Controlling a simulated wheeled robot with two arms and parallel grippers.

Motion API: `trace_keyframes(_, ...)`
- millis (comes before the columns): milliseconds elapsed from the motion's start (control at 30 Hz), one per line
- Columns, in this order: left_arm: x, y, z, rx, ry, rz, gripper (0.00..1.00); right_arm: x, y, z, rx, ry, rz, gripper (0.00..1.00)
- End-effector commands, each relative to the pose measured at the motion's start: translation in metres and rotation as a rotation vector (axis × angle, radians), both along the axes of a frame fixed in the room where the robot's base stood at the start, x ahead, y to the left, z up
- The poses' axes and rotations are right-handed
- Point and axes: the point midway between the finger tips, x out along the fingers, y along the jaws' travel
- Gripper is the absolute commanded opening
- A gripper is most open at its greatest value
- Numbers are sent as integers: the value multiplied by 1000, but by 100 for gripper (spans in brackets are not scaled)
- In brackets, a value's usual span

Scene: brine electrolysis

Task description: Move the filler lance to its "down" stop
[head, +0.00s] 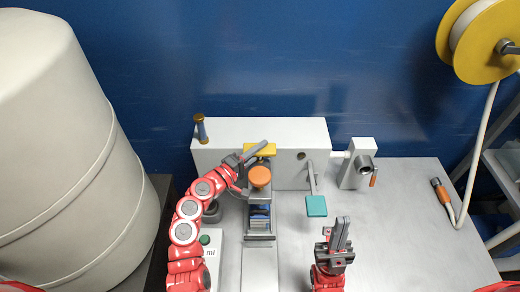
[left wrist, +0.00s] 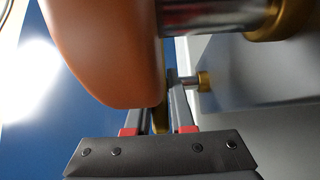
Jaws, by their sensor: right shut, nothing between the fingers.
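I cannot tell for sure which part is the filler lance. An orange round knob (head: 260,177) stands in front of a white housing (head: 230,133), above a narrow upright mechanism (head: 260,215). A yellow block (head: 264,150) is just behind it. My left gripper (head: 255,153) is beside the yellow block, behind the knob. In the left wrist view the orange knob (left wrist: 105,50) looms large before the fingers (left wrist: 160,110). A yellow piece shows between them; whether they grip it is unclear. My right gripper (head: 341,235) is shut and empty above the table, pointing up in the picture.
A teal paddle (head: 316,206) on a grey lever and a metal spout (head: 362,165) are to the right. A green button (head: 205,239) is on a panel at left. A large cream tank (head: 70,130) fills the left. The right tabletop (head: 420,230) is mostly clear.

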Motion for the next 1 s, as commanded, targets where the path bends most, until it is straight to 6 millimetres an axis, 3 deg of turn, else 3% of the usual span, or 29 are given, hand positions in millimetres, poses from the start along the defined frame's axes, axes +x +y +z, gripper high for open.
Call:
trace_keyframes(33,-1,0,-7,6,10,-2,29,0,0,-1,0,0,0,0)
trace_keyframes(167,-1,0,-6,5,9,-2,50,0,0,-1,0,0,0,0)
trace_keyframes(567,-6,5,-5,1,6,-1,50,0,0,-4,0,0,0,0)
trace_keyframes(733,-27,27,-8,1,6,4,50,0,0,-16,0,0,0,0)
trace_keyframes(1000,-78,81,-9,2,5,9,50,0,0,-41,0,0,0,0)
